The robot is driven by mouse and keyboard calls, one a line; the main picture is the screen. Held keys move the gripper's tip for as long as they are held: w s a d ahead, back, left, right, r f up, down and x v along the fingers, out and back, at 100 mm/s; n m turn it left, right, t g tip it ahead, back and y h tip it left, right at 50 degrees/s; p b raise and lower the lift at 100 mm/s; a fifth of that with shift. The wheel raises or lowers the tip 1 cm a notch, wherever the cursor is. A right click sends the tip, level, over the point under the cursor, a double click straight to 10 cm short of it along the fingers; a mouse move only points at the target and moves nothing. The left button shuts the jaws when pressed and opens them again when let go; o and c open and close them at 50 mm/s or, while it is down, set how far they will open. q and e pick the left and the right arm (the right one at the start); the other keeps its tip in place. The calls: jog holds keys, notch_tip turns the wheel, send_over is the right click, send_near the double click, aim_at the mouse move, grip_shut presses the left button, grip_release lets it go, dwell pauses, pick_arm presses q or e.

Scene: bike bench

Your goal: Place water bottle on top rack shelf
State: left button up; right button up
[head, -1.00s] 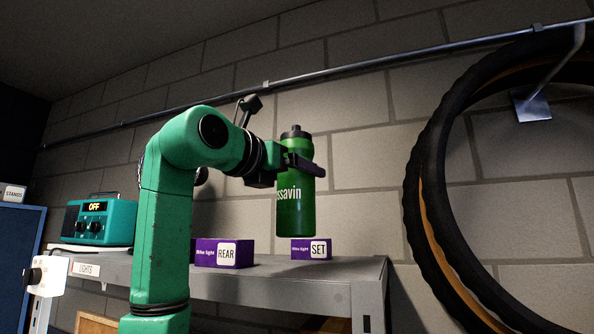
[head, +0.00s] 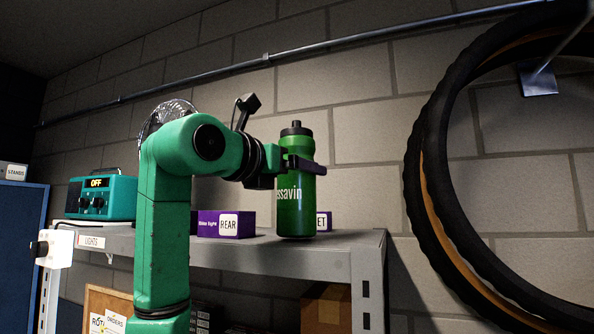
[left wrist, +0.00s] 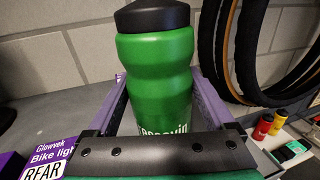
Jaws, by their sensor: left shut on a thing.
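The green water bottle (head: 296,196) with a black cap is upright at the top rack shelf (head: 335,247). Its base looks level with the shelf top; I cannot tell for sure whether it touches. My left gripper (head: 305,166) is shut around the upper part of the bottle. In the left wrist view the bottle (left wrist: 158,85) stands between the two purple fingers of the left gripper (left wrist: 160,100). My right gripper is not in view.
A purple REAR light box (head: 226,224) stands left of the bottle, and a SET box (head: 324,222) is partly hidden behind it. Tires (head: 432,190) hang on the wall at right. The shelf's right end is bare.

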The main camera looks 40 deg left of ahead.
pick_arm(q)
jog(key=shift+w+a+f, duration=0.1)
jog(key=shift+w+f, duration=0.05)
jog(key=shift+f, duration=0.2)
jog(key=o, duration=1.2)
jog(key=shift+o, duration=0.4)
jog(key=shift+s+d, duration=0.2)
jog(key=shift+s+b, duration=0.1)
jog(key=shift+b, duration=0.2)
jog(key=s+d+b, duration=0.1)
jog(key=s+b, duration=0.2)
jog(key=s, duration=1.1)
jog(key=shift+s+d, duration=0.2)
